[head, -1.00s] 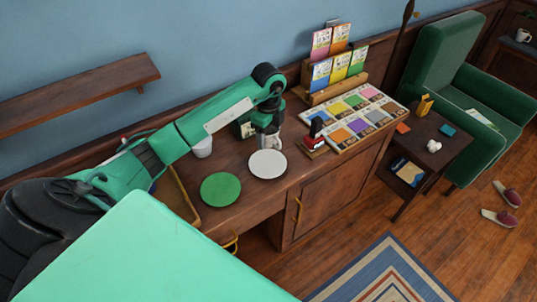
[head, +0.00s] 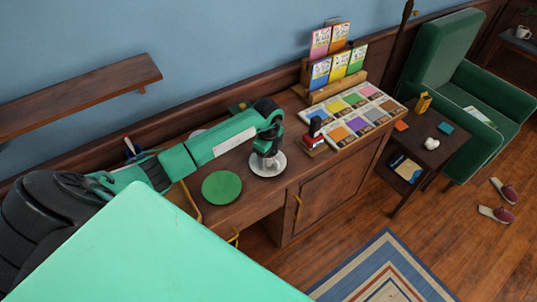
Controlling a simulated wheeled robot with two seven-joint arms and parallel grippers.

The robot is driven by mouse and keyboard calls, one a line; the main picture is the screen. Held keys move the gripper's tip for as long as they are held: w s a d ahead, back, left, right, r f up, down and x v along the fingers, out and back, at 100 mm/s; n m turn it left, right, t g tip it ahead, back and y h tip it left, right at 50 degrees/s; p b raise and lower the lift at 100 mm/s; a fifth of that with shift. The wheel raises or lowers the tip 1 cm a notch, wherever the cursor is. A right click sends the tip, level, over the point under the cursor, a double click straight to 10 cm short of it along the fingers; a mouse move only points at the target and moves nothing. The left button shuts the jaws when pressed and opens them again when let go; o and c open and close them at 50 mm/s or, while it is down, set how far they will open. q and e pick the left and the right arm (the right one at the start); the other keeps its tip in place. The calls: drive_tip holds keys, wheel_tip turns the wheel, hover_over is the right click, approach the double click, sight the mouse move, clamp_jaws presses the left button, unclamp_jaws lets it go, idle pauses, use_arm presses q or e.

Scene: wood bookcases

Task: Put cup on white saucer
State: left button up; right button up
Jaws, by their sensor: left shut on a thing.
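The white saucer (head: 274,173) lies flat on the wooden desk, to the right of a round green plate (head: 222,188). My left gripper (head: 268,160) points down over the saucer and is shut on a light cup (head: 269,165). The cup is mostly hidden by the gripper. It is over the saucer; I cannot tell whether its base touches it. My right gripper is not in view.
A red and black stamp (head: 313,133) stands right of the saucer, beside a mat of coloured cards (head: 354,118) and a card rack (head: 334,80). A wall shelf (head: 80,92) is at the left. The desk between the plate and the front edge is clear.

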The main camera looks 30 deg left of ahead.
use_arm(q)
drive_tip(key=shift+f, duration=0.15)
drive_tip(key=o, duration=1.1)
drive_tip(key=shift+c, duration=0.2)
drive_tip(key=shift+r, duration=0.65)
wheel_tip(320, 180, up, 11)
drive_tip(key=b, duration=0.3)
drive_tip(key=shift+d, duration=0.1)
